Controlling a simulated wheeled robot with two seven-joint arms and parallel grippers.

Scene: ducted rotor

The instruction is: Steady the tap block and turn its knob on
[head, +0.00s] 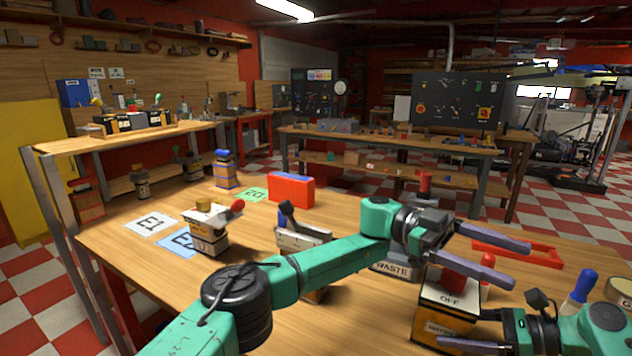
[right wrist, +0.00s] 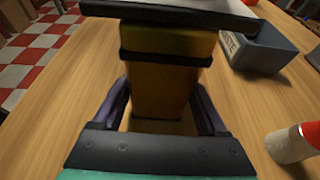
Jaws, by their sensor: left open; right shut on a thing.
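The tap block is a yellow and black box (head: 433,325) with an OFF label, at the front right of the table. It also shows in the right wrist view as a yellow body (right wrist: 165,85) under a dark top. A red part, apparently its knob (head: 453,281), sits on top, partly hidden by my left gripper's lower finger. My left gripper (head: 520,263) is open, with its fingers over the block's far right side. I cannot tell whether it touches the knob. My right gripper (head: 455,330) is shut on the block's body, with a finger on either side (right wrist: 163,115).
A grey WASTE box (head: 385,268) stands just behind the block. Other small devices and a red box (head: 291,190) stand further left.

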